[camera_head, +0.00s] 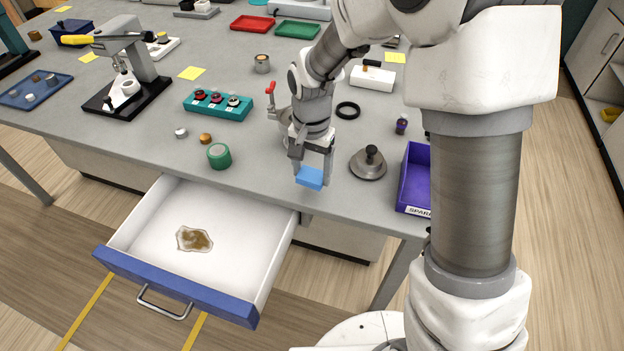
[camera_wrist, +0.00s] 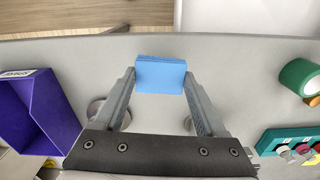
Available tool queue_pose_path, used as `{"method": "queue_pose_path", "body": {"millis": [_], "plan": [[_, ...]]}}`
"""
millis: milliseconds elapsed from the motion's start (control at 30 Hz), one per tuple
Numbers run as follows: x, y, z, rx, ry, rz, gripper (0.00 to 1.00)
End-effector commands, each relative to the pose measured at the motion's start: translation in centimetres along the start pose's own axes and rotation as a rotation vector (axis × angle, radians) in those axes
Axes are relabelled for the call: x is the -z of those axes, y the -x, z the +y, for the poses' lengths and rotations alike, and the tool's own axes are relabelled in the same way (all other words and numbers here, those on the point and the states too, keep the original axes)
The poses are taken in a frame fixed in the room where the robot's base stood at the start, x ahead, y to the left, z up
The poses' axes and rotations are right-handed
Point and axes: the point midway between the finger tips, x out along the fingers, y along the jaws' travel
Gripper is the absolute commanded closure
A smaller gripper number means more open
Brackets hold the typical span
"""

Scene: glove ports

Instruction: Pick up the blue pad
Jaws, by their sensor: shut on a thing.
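The blue pad (camera_head: 310,178) is a small flat block between the fingertips of my gripper (camera_head: 314,170), near the front edge of the table. In the wrist view the blue pad (camera_wrist: 161,74) sits between the two fingers of my gripper (camera_wrist: 160,76), which touch its left and right sides. My gripper is shut on it and points down. I cannot tell for sure whether the pad touches the table or hangs just above it.
An open drawer (camera_head: 150,222) with a brown stain stands out to the left. A round metal piece with a black knob (camera_head: 368,164) and a purple bin (camera_head: 413,185) are to the right. A green roll (camera_head: 219,156) and a teal block (camera_head: 218,105) are to the left.

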Motion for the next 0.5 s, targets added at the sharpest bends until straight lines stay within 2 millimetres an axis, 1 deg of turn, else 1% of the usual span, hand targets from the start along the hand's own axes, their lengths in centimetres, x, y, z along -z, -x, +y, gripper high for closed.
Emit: {"method": "queue_pose_path", "body": {"millis": [33, 200, 400, 500], "plan": [[-1.4, 0.6, -0.1, -0.001, 0.008, -0.001, 0.78], [-5.2, 2.8, -0.3, 0.001, 0.008, -0.001, 0.78], [-8.9, 5.0, -0.4, 0.0, 0.007, -0.001, 0.78], [-10.2, 5.8, -0.5, -0.001, 0.007, -0.002, 0.78]]}}
